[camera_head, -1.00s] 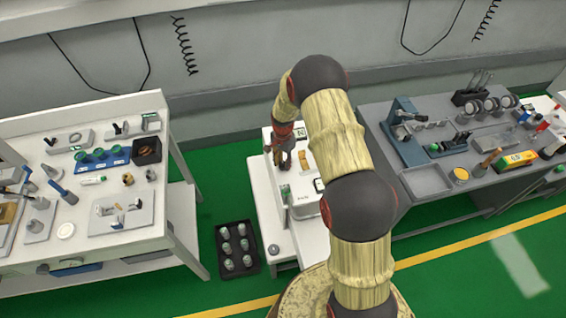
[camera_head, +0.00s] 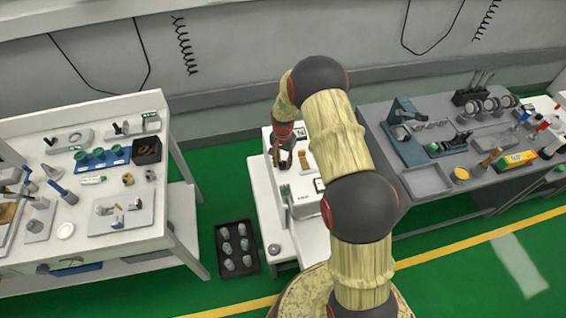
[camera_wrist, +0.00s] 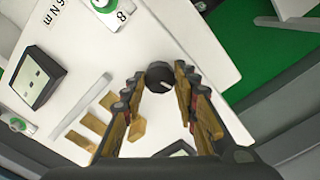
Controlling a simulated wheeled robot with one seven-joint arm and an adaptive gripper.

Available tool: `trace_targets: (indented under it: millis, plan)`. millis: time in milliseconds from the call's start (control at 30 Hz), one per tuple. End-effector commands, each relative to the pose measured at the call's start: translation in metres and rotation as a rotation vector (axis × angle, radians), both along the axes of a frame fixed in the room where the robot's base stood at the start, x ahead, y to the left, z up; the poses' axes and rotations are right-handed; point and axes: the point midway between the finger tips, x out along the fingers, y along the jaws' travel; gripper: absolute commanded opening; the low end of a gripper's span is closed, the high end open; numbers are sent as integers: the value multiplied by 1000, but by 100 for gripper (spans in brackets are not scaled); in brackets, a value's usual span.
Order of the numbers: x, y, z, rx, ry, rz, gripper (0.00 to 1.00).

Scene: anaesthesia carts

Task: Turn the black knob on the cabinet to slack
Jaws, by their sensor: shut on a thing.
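The black knob (camera_wrist: 159,75) shows in the wrist view on the white cabinet top, with a short pale mark on its face. My gripper (camera_wrist: 160,81) has one finger on each side of the knob and is shut on it. In the head view, my gripper (camera_head: 285,160) points down onto the left part of the white cabinet (camera_head: 304,211). The knob cannot be made out there. I cannot read a slack marking in either view.
In the wrist view, a dark-framed display (camera_wrist: 38,80), tan strips (camera_wrist: 96,124) and a green round part (camera_wrist: 101,3) lie near the knob. A black tray (camera_head: 237,250) holding several capped items stands left of the cabinet. Cluttered benches flank it; green floor lies between.

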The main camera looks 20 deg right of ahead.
Motion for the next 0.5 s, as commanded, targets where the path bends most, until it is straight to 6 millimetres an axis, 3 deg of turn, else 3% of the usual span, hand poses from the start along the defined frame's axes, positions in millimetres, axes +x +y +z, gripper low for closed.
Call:
trace_targets:
  millis: [500]
  plan:
    - [1,0,1,-1,-2,491,4]
